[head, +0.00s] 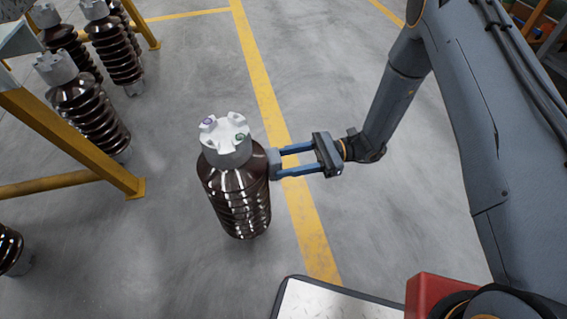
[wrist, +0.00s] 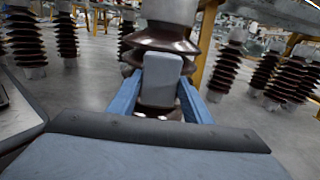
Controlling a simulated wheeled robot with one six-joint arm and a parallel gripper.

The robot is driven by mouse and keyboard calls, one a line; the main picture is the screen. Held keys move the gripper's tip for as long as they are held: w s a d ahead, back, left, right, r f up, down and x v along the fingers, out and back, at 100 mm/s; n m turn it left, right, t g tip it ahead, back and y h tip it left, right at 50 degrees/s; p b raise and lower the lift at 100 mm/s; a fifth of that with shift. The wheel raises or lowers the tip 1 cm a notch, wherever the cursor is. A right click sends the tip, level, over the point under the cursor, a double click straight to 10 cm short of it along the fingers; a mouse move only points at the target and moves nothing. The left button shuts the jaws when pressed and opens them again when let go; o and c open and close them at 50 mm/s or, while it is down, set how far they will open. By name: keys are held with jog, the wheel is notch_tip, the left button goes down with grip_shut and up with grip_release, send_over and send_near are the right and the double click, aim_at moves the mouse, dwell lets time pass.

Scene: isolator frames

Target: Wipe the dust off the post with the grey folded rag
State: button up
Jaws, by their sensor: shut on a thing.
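The post (head: 237,195) is a brown ribbed insulator with a grey-white metal cap (head: 225,142), standing upright on the floor. It also shows straight ahead in the wrist view (wrist: 165,42), its top cut off. My gripper (head: 280,161) reaches in from the right and is shut on the grey folded rag (head: 273,163). The rag (wrist: 161,76) stands between the blue fingers in the wrist view, in front of the post. In the head view the rag is at the post's right side, just below the cap, and seems to touch it. I cannot make out dust on the post.
Several similar insulators (head: 88,110) stand at the left behind a yellow frame (head: 75,140). A yellow floor line (head: 262,85) runs beside the post. A light plate with a dark rim (head: 335,303) is at the bottom. The grey floor around the post is clear.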

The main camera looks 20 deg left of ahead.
jog(key=shift+f+b, duration=1.3)
jog(key=shift+f, duration=2.3)
notch_tip(320, 180, up, 11)
jog(key=p, duration=0.7)
jog(key=shift+f+p, duration=0.15)
jog(key=shift+p, duration=0.25)
jog(key=shift+s, duration=0.1)
jog(key=shift+b+v, duration=0.55)
jog(key=shift+v, duration=2.45)
jog(key=shift+b+v, duration=0.3)
jog(key=shift+v, duration=1.2)
